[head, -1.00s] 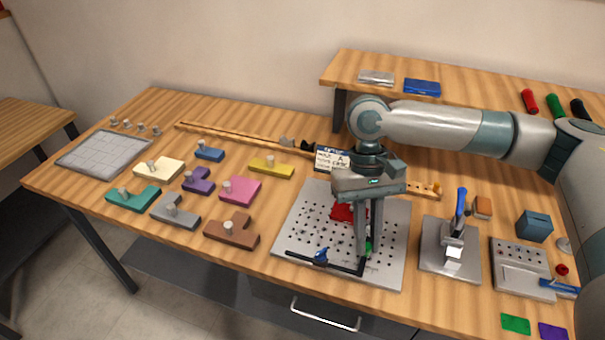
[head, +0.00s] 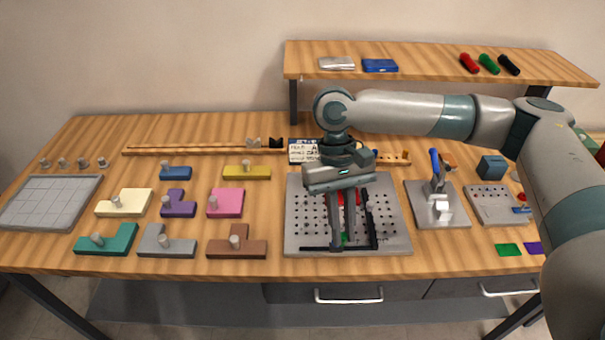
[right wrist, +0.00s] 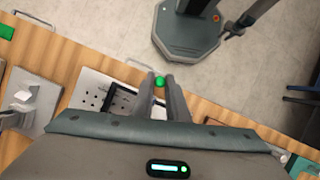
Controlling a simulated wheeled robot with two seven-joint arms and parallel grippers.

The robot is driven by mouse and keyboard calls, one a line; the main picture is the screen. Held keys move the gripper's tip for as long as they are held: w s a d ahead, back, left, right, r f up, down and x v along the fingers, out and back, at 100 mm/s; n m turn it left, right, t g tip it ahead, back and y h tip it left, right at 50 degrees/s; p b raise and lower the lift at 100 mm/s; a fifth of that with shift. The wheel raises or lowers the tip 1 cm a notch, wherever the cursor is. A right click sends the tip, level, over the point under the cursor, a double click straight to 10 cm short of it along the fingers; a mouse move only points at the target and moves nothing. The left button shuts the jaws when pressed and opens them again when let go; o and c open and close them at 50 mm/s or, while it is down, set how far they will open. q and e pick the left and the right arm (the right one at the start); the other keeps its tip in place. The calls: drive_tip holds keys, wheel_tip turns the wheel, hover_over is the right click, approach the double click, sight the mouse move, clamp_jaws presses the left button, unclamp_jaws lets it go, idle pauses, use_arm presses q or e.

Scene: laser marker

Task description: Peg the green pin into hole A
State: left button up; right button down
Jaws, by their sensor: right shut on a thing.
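My right gripper (head: 343,243) points down over the front middle of the grey perforated plate (head: 299,222). It is shut on the green pin (head: 345,237). In the right wrist view the pin's round green end (right wrist: 159,81) shows between the two fingertips (right wrist: 165,78). The pin is low, close to the plate, but I cannot tell whether its lower end is in a hole. Several dark holes show in the plate. Hole A cannot be told apart, as the plate's lettering is too small to read. My left gripper is out of view.
Black bars (head: 370,213) form a corner on the plate around the fingers' right and front. A red piece (head: 352,198) lies behind the fingers. A clamp with a blue handle (head: 435,162) stands to the right. Coloured blocks, including a pink one (head: 226,203), lie to the left.

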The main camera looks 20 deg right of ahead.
drive_tip(key=shift+d, duration=0.15)
drive_tip(key=shift+w, duration=0.1)
drive_tip(key=w+a+f+n+t+h+p, duration=0.1)
drive_tip(key=w+n+t+p, duration=0.3)
drive_tip(key=w+n, duration=0.6)
drive_tip(key=w+f+n+t+h+p, duration=0.1)
drive_tip(key=w+n+t+p, duration=0.3)
drive_tip(key=n, duration=1.5)
drive_tip(key=w+p, duration=0.3)
drive_tip(key=w, duration=0.3)
drive_tip(key=shift+a+f+n+t, duration=0.3)
drive_tip(key=shift+a+f+n, duration=0.1)
drive_tip(key=shift+s+f, duration=0.1)
drive_tip(key=shift+f, duration=0.1)
